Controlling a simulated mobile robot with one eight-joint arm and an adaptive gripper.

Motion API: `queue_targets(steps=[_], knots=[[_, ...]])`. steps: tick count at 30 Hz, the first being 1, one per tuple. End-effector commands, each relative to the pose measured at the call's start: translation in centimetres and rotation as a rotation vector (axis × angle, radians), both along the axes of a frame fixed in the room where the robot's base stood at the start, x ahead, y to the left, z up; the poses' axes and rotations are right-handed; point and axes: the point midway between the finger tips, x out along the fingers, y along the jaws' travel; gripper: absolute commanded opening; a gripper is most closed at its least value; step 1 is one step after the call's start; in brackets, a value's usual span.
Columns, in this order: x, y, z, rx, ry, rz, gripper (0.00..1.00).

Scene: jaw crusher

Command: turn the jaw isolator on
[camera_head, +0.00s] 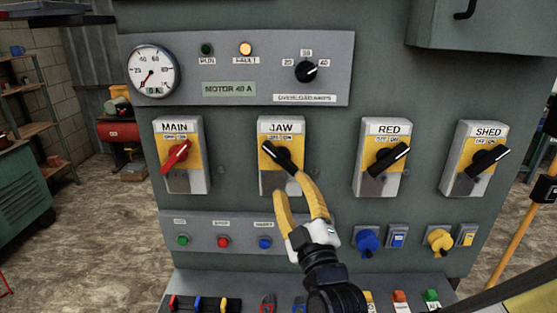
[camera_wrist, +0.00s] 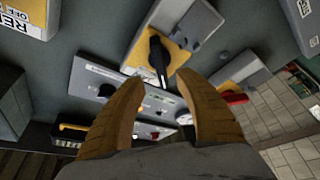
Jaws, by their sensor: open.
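The JAW isolator (camera_head: 281,183) is a grey and yellow box with a black rotary handle (camera_head: 283,157), second from the left on the green cabinet. Its handle slants, upper end to the left under the OFF side of the label, lower end to the right. My gripper (camera_head: 290,183) is open in front of the box's lower part, its yellow fingertips close to the handle's lower end. In the wrist view the black handle (camera_wrist: 159,56) lies just ahead of the gap between my open fingers (camera_wrist: 160,77). I cannot tell whether they touch it.
MAIN (camera_head: 176,154), with a red handle, stands left of JAW. RED (camera_head: 389,158) and SHED (camera_head: 487,160) stand to the right, their black handles slanting up to the right. Below are push buttons (camera_head: 223,241) and blue and yellow knobs (camera_head: 367,241). An amber FAULT lamp (camera_head: 245,50) glows above.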

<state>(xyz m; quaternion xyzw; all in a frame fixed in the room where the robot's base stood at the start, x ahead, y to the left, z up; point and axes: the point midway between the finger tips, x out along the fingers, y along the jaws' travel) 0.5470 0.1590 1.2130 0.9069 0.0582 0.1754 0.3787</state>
Motion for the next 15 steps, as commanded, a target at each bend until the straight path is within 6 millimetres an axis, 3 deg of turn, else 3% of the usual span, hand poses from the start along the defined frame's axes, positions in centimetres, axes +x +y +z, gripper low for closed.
queue_targets(steps=[9, 15], knots=[[5.9, 1.5, 1.6, -0.001, 0.003, 0.0, 0.4], [8.1, 2.0, 2.3, 0.0, 0.003, 0.0, 0.4]])
